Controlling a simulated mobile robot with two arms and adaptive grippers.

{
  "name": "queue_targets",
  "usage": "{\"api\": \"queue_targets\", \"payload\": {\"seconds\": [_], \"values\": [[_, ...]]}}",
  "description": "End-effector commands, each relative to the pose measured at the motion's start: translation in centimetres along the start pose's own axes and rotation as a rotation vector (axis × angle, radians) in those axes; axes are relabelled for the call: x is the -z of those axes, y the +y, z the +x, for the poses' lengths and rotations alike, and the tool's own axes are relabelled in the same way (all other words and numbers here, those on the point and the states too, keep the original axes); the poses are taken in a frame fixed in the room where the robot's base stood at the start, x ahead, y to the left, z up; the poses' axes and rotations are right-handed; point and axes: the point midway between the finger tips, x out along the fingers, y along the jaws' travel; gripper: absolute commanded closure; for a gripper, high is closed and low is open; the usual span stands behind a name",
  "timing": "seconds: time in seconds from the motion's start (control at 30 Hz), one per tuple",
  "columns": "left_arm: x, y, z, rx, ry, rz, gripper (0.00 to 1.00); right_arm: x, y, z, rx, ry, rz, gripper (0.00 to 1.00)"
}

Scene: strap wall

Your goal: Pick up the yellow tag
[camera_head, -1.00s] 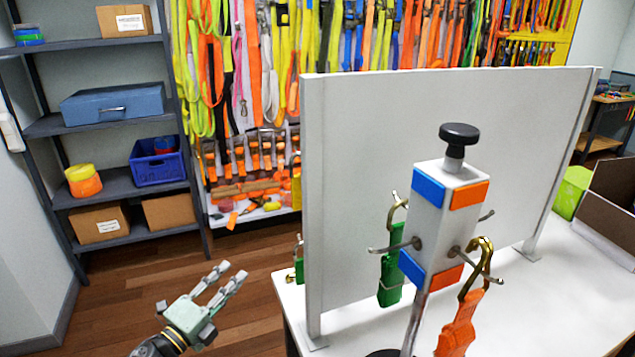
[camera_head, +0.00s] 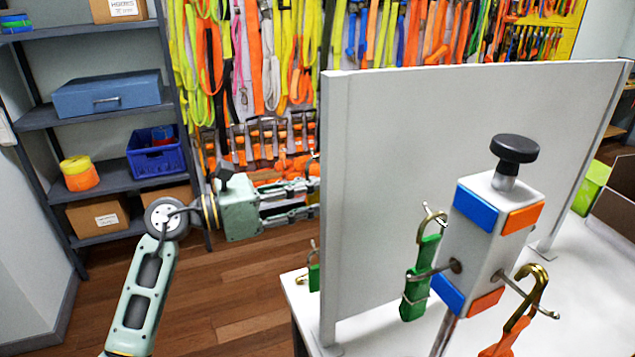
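I cannot make out a yellow tag in this view. My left gripper (camera_head: 316,198) is raised at the left edge of the white upright panel (camera_head: 420,130), pointing right. Its two fingers are apart with nothing seen between them, and the tips are cut off by the panel edge, so they seem to be behind it. A green tag (camera_head: 416,280) with a brass hook hangs on a peg of the grey post (camera_head: 478,237). An orange tag (camera_head: 506,340) hangs by a brass hook on the right peg. Another green tag (camera_head: 313,278) shows partly past the panel's left edge, below the gripper.
The post has blue and orange patches and a black knob (camera_head: 514,149) on top. The panel stands on a white table (camera_head: 590,290) and hides what is behind it. A shelf (camera_head: 105,176) with boxes and a blue crate (camera_head: 157,157) stands at left. Straps cover the back wall.

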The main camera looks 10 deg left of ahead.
Motion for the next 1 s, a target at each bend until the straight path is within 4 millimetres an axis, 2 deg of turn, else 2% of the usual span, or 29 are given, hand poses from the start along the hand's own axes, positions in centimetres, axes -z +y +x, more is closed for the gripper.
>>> {"api": "queue_targets", "payload": {"seconds": [0.03,0.17,0.43,0.77,1.0], "values": [[-0.5,0.0,0.8,0.001,-0.003,-0.003,0.7,0.1,0.0,-0.8,0.0,0.0,0.0,0.52],[-0.2,0.0,2.0,0.0,-0.001,-0.001,0.7,0.1,0.0,-1.2,0.0,0.0,0.0,0.52],[0.0,0.0,2.2,-0.001,0.0,-0.001,0.71,0.2,-0.1,-1.1,0.001,0.001,0.0,0.52],[0.0,0.0,2.2,0.0,0.0,-0.001,1.0,0.4,-0.9,-1.1,0.011,0.004,0.004,0.52],[0.0,0.0,2.2,-0.001,-0.001,-0.001,1.0,0.5,-0.9,-1.1,0.01,0.005,0.003,0.52]]}}
